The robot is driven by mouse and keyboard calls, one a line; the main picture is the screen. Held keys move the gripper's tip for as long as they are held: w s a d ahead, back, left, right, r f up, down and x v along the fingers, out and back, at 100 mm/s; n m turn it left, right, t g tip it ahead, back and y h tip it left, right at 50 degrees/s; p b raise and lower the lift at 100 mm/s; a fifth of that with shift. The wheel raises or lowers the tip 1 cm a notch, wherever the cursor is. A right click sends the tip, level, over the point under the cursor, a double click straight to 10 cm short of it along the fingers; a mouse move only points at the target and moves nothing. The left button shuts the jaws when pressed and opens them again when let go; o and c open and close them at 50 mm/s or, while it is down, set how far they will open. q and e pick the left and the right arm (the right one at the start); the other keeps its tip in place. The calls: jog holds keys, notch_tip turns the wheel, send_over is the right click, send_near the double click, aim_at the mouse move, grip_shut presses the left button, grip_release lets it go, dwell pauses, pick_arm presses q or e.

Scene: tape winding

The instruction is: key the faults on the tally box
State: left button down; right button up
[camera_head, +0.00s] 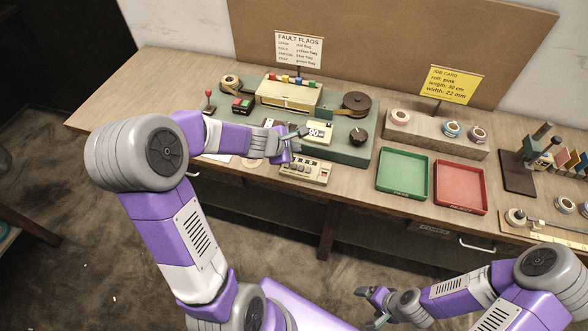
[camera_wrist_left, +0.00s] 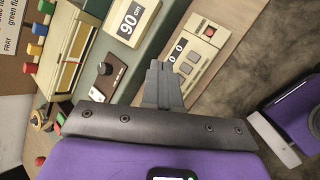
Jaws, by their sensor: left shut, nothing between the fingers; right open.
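The tally box (camera_head: 308,172) is a beige box with keys at the table's front edge. In the left wrist view the tally box (camera_wrist_left: 213,37) shows a red button, small keys and a display on which zeros can be read. My left gripper (camera_head: 303,131) is shut and empty, above the table just behind the tally box. In the left wrist view its fingertips (camera_wrist_left: 160,70) lie beside the box's display end; I cannot tell whether they touch it. The fault flags card (camera_head: 299,50) stands behind the winding machine (camera_head: 288,94). My right gripper (camera_head: 374,302) is open and empty, low in front of the table.
A length display (camera_wrist_left: 130,22) reads 90 cm. A dark knob (camera_head: 358,136) and a brown reel (camera_head: 357,102) are on the machine. A green tray (camera_head: 404,191) and a red tray (camera_head: 460,206) lie to the right. A yellow job card (camera_head: 453,85) stands behind tape rolls.

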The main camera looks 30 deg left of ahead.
aim_at(292, 168)
pick_arm(q)
jog(key=shift+w+a+r+n+t, duration=0.15)
jog(key=shift+a+r+n, duration=0.05)
jog(key=shift+r, duration=0.3)
jog(key=shift+w+a+r+n+t, duration=0.15)
jog(key=shift+a+r+n, duration=0.05)
jog(key=shift+r, duration=0.25)
jog(key=shift+f, duration=0.2)
notch_tip(292, 168, down, 9)
jog(key=b, duration=0.8)
jog(key=shift+r+b, duration=0.2)
jog(key=shift+b, duration=0.15)
dwell(0.8)
jog(key=shift+f+b, duration=0.4)
jog(key=shift+b, duration=0.05)
jog(key=shift+f+b, duration=0.45)
dwell(0.5)
jog(key=shift+r, duration=0.15)
jog(key=shift+r+p, duration=0.75)
jog(key=shift+p, duration=0.1)
